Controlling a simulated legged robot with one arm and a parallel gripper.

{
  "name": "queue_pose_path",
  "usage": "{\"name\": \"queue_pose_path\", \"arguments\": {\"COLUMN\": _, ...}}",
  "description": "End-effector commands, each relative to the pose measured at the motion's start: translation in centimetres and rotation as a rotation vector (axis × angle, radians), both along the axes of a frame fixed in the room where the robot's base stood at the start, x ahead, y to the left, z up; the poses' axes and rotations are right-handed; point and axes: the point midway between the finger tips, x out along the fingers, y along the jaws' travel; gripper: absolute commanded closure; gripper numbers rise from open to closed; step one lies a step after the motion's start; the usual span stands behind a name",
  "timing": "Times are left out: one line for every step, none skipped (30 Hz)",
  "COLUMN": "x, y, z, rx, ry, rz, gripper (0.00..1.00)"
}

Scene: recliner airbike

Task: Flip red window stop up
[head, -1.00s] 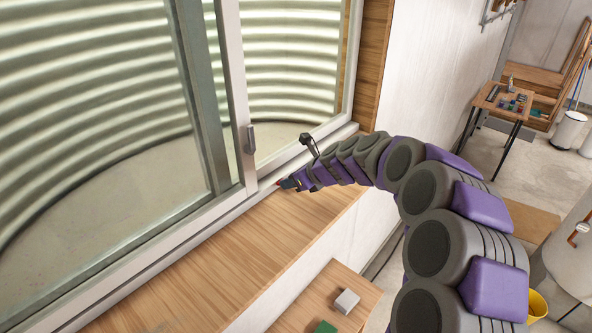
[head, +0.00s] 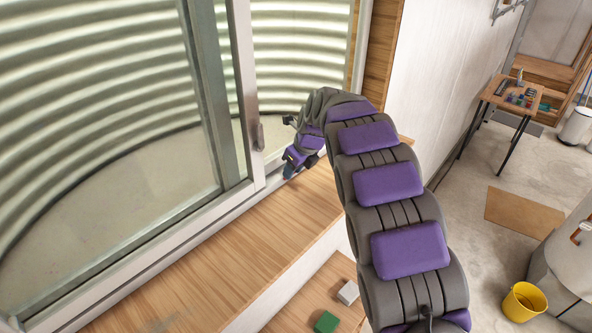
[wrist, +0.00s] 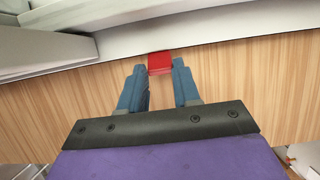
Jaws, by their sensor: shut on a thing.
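The red window stop (wrist: 160,62) is a small block at the edge of the window's white frame, above the wooden sill in the wrist view. My gripper (wrist: 159,71) has its two blue-grey fingers on either side of the stop and is shut on it at the fingertips. In the head view my gripper (head: 289,172) is low at the window's bottom frame, just right of the sash's lower corner. My gripper and arm hide the stop there. I cannot tell the stop's exact tilt.
The sliding window (head: 242,95) has a grey handle (head: 258,136) close to my gripper. The wooden sill (head: 225,250) is clear to the left. Below it, a wooden surface holds a green block (head: 326,322) and a grey block (head: 348,293). A yellow bucket (head: 523,303) stands on the floor.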

Motion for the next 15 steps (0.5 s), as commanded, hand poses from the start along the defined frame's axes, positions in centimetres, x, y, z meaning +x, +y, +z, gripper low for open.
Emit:
{"name": "queue_pose_path", "arguments": {"x": 0.07, "y": 0.04, "z": -0.28, "rx": -0.011, "ry": 0.009, "rz": 0.002, "gripper": 0.99}}
{"name": "queue_pose_path", "arguments": {"x": 0.1, "y": 0.02, "z": -0.26, "rx": -0.016, "ry": 0.012, "rz": 0.0, "gripper": 0.99}}
{"name": "queue_pose_path", "arguments": {"x": 0.1, "y": 0.02, "z": -0.25, "rx": -0.021, "ry": 0.017, "rz": 0.0, "gripper": 0.99}}
{"name": "queue_pose_path", "arguments": {"x": 0.09, "y": 0.02, "z": -0.23, "rx": -0.025, "ry": 0.02, "rz": 0.0, "gripper": 0.99}}
{"name": "queue_pose_path", "arguments": {"x": 0.07, "y": 0.02, "z": -0.22, "rx": -0.027, "ry": 0.024, "rz": 0.001, "gripper": 0.99}}
{"name": "queue_pose_path", "arguments": {"x": 0.07, "y": 0.03, "z": -0.19, "rx": -0.03, "ry": 0.028, "rz": 0.0, "gripper": 0.99}}
{"name": "queue_pose_path", "arguments": {"x": 0.08, "y": 0.04, "z": -0.16, "rx": -0.032, "ry": 0.029, "rz": 0.0, "gripper": 0.99}}
{"name": "queue_pose_path", "arguments": {"x": 0.09, "y": 0.05, "z": -0.14, "rx": -0.034, "ry": 0.03, "rz": 0.0, "gripper": 0.99}}
{"name": "queue_pose_path", "arguments": {"x": 0.11, "y": 0.07, "z": -0.11, "rx": -0.035, "ry": 0.031, "rz": 0.0, "gripper": 0.99}}
{"name": "queue_pose_path", "arguments": {"x": 0.11, "y": 0.08, "z": -0.1, "rx": -0.037, "ry": 0.033, "rz": 0.0, "gripper": 0.99}}
{"name": "queue_pose_path", "arguments": {"x": 0.13, "y": 0.1, "z": -0.09, "rx": -0.037, "ry": 0.032, "rz": 0.0, "gripper": 0.99}}
{"name": "queue_pose_path", "arguments": {"x": 0.13, "y": 0.1, "z": -0.07, "rx": -0.038, "ry": 0.033, "rz": 0.0, "gripper": 0.99}}
{"name": "queue_pose_path", "arguments": {"x": 0.13, "y": 0.1, "z": -0.07, "rx": -0.039, "ry": 0.033, "rz": 0.0, "gripper": 0.99}}
{"name": "queue_pose_path", "arguments": {"x": 0.13, "y": 0.11, "z": -0.06, "rx": -0.039, "ry": 0.033, "rz": 0.001, "gripper": 0.99}}
{"name": "queue_pose_path", "arguments": {"x": 0.14, "y": 0.1, "z": -0.07, "rx": -0.039, "ry": 0.033, "rz": 0.001, "gripper": 0.99}}
